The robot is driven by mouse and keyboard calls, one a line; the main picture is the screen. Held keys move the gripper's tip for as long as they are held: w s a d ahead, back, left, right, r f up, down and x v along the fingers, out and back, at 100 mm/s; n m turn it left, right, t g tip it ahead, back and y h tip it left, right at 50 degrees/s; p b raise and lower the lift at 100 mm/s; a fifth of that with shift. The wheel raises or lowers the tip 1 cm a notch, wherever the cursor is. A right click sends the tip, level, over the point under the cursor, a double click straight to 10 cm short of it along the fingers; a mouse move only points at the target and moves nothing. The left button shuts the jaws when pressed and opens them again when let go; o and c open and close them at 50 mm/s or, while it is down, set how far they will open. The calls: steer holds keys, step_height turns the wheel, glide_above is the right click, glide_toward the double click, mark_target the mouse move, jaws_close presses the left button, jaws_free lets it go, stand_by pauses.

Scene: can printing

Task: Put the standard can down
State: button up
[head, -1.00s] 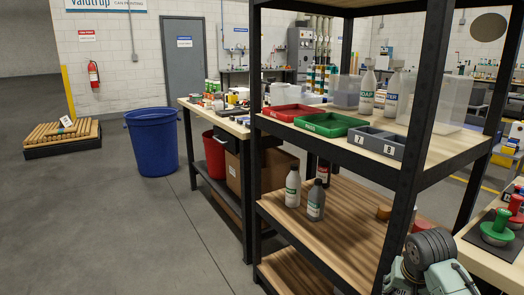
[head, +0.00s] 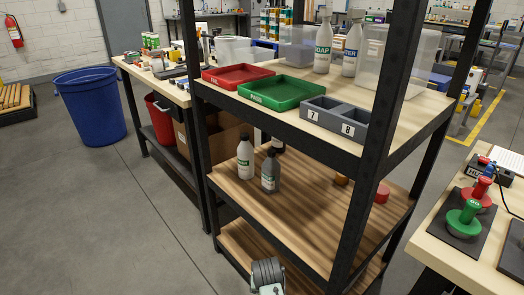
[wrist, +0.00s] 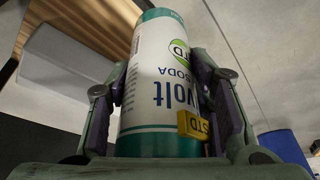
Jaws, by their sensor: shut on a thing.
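The standard can (wrist: 150,115) fills the middle of the wrist view. It is white with teal bands, a "volt SODA" label printed upside down in the picture, a green STD mark and a small yellow STD tag (wrist: 193,125). My gripper (wrist: 163,85) is shut on it, one finger against each side. In the head view neither the can nor my fingers show; only a part of my arm is at the bottom edge. A red tray (head: 239,76), a green tray (head: 281,92) and a grey bin (head: 334,122) marked 7 and 8 stand on the upper shelf.
The black-framed rack (head: 352,210) stands close in front, its posts as obstacles. A table (head: 438,248) with green and red knobbed tools is at right. Floor at left is clear beside a blue bin (head: 90,108).

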steer(key=shift+w+a+f, duration=0.2)
steer(key=shift+a+f, duration=0.1)
steer(key=shift+a, duration=0.05)
steer(key=shift+s+f, duration=0.15)
steer(key=shift+f, duration=0.1)
steer(key=s+f, duration=0.4)
steer(key=f, duration=0.1)
steer(key=shift+s, duration=0.25)
